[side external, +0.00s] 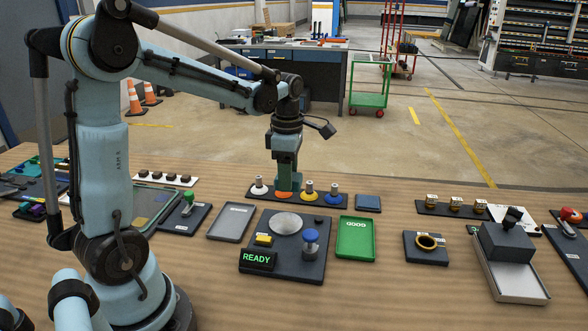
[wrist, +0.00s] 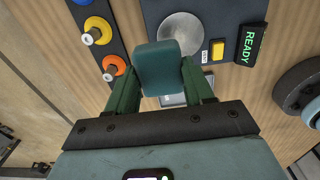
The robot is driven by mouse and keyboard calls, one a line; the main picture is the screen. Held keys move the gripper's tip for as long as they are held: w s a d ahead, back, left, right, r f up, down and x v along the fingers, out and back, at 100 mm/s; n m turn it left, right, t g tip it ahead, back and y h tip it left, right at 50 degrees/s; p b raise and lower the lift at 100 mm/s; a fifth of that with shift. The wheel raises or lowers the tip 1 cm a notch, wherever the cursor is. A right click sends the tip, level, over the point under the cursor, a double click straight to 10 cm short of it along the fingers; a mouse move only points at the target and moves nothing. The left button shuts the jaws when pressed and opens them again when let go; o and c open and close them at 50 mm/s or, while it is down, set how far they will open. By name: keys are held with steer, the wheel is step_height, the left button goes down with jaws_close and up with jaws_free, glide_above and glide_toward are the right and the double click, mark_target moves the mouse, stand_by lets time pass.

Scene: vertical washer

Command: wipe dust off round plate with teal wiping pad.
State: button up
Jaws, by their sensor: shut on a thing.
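The round plate (side external: 286,222) is a pale grey disc set in a dark panel. It also shows in the wrist view (wrist: 182,30), partly hidden behind the pad. The dust on it is too fine to tell. My gripper (side external: 285,172) is raised behind the panel, close to the rack of coloured knobs, and points down. In the wrist view it is shut on the teal wiping pad (wrist: 160,68), which sits between both fingers. In that view the pad is beside the round plate. I cannot see any contact between pad and plate.
The panel carries a yellow button (side external: 264,240), a blue-topped knob (side external: 310,241) and a READY display (side external: 258,261). A knob rack with a yellow knob (side external: 308,189) stands behind. A grey tray (side external: 231,222) is left and a green GOOD tray (side external: 356,239) right.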

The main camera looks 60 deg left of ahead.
glide_above(289, 213)
steer(key=shift+f, duration=2.8)
step_height(289, 213, down, 2)
steer(key=shift+f, duration=0.1)
steer(key=shift+s+d+f, duration=0.1)
steer(key=shift+s+d, duration=0.5)
steer(key=shift+c, duration=0.5)
steer(key=shift+s+d, duration=1.8)
steer(key=shift+s, duration=0.05)
steer(key=shift+w+a+r, duration=0.2)
steer(key=shift+w+a, duration=0.7)
steer(key=shift+w+a+f, duration=0.2)
steer(key=shift+w+a, duration=0.1)
steer(key=shift+w+a+r, duration=0.15)
steer(key=shift+w+a, duration=1.1)
steer(key=shift+s+d, duration=0.65)
steer(key=shift+d, duration=0.05)
steer(key=shift+s+d, duration=1.85)
steer(key=shift+s, duration=0.05)
steer(key=shift+w+a, duration=1.35)
steer(key=shift+w, duration=0.05)
steer(key=shift+w+a+f, duration=0.2)
steer(key=shift+w+a, duration=0.85)
steer(key=shift+a, duration=0.05)
steer(key=shift+w+a+r, duration=0.1)
steer(key=shift+r, duration=4.15)
